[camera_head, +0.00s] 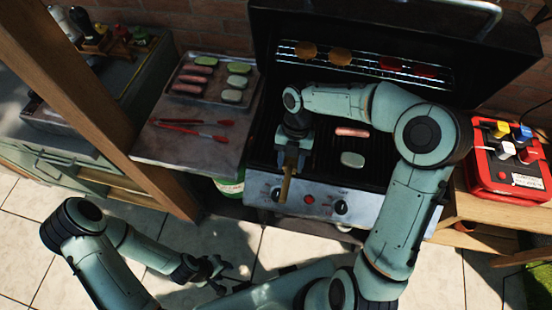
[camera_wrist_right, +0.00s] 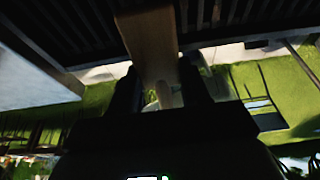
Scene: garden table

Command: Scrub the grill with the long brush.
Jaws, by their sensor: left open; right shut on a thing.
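The black grill (camera_head: 325,170) stands open at the centre of the head view, its grate partly covered by my right arm. My right gripper (camera_head: 289,165) is over the left part of the grate, shut on the long brush (camera_head: 285,188), whose tan wooden handle points down toward the front panel. In the right wrist view the brush (camera_wrist_right: 150,45) sits between the dark fingers (camera_wrist_right: 160,92), with slats of the grate above it. The bristles are hidden, so contact with the grate cannot be told. My left gripper (camera_head: 217,275) is open and empty, low over the floor tiles.
A sausage (camera_head: 352,132) and a pale green piece (camera_head: 352,159) lie on the grate. The upper rack (camera_head: 375,68) holds more food. Red tongs (camera_head: 195,130) and a food tray (camera_head: 211,80) lie on the left side shelf. A red box (camera_head: 508,165) stands right of the grill.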

